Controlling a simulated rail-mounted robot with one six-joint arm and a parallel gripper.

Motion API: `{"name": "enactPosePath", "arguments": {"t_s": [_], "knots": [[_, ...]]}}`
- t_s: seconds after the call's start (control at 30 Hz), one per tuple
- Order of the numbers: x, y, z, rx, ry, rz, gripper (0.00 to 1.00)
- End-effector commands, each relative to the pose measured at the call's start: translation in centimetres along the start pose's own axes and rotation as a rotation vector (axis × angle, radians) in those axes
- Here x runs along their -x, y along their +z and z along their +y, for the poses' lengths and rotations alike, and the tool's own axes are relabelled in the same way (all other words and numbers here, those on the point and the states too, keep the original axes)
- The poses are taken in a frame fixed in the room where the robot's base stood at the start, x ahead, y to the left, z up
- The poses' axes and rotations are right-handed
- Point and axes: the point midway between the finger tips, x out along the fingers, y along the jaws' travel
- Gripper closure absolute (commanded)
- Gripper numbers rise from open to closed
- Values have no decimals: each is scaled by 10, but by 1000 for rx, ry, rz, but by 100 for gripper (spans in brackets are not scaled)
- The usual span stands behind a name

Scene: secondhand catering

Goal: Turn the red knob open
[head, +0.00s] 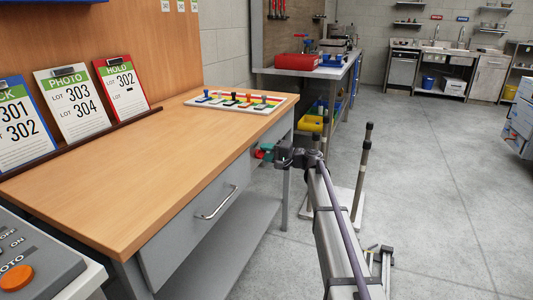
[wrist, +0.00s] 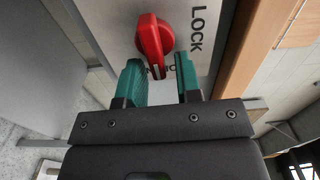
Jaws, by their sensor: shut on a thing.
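The red knob (wrist: 153,36) shows in the wrist view on a pale panel (wrist: 120,22), with a round base and a raised grip bar pointing down in the picture, a pale line at its end. The word LOCK is printed to its right; a label below it is mostly hidden by the knob and fingers. My gripper (wrist: 158,68) has its teal fingers on either side of the lower end of the bar, shut on it. In the head view my gripper (head: 266,151) is small, at the far end of the wooden workbench; the knob is hard to make out there.
The workbench (head: 150,160) has a drawer with a metal handle (head: 216,203) and carries a striped board (head: 240,101) with several small levers. Clipboards (head: 68,102) lean at the back. An orange-buttoned panel (head: 30,262) is at near left. The floor (head: 440,190) on the right is open.

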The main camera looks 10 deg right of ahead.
Motion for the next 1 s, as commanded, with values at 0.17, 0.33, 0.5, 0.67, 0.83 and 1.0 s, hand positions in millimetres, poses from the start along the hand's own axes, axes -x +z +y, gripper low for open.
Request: {"name": "enactPosePath", "arguments": {"t_s": [0.17,0.33,0.5,0.67,0.83,1.0], "knots": [[0,2,2,-41,2,-3,92],[0,2,2,-55,2,-3,92],[0,2,2,-55,2,-3,92],[0,2,2,-55,2,-4,66],[0,1,2,-55,1,-2,62],[5,1,2,-55,1,-1,62]]}}
